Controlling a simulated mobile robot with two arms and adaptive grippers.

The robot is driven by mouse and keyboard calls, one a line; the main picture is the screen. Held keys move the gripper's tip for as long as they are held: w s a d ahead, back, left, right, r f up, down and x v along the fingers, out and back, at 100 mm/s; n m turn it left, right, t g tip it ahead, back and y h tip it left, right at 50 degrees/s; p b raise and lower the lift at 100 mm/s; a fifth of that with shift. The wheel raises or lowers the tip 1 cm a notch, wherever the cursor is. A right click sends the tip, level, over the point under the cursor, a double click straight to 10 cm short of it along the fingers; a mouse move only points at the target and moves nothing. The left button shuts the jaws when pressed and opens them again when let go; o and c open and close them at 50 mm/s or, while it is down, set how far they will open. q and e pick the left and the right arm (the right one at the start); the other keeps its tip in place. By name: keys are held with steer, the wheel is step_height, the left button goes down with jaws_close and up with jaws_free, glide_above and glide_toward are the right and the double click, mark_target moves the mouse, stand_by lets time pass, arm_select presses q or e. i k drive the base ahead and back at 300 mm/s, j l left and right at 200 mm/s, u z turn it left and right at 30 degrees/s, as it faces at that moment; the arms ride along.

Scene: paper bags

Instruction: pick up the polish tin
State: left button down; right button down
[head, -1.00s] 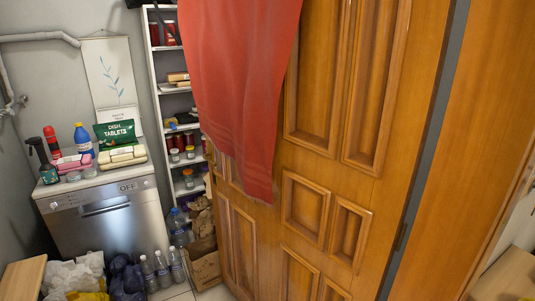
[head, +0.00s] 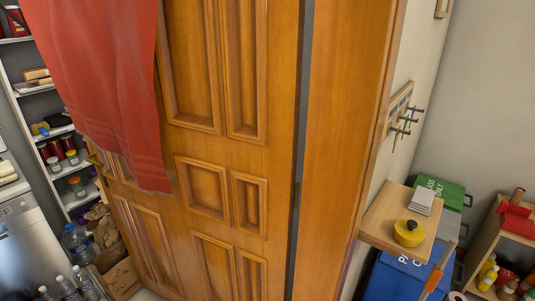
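A round yellow tin (head: 409,233) with a dark piece on its top sits on a small wooden shelf (head: 378,222) at the right of the head view. It looks like the polish tin. A stack of pale square pieces (head: 422,201) lies just behind it on the same shelf. Neither of my grippers is in view, and nothing is seen touching the tin.
A wooden door (head: 215,150) with a red towel (head: 100,90) fills the middle and left. Below the small shelf stand a blue bin (head: 395,277) and a green-lidded bin (head: 446,190). Hooks (head: 405,122) stick out from the wall above. A wooden rack (head: 487,243) holds bottles at far right.

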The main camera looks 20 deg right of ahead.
mark_target(406, 245)
steer(key=z, duration=1.8)
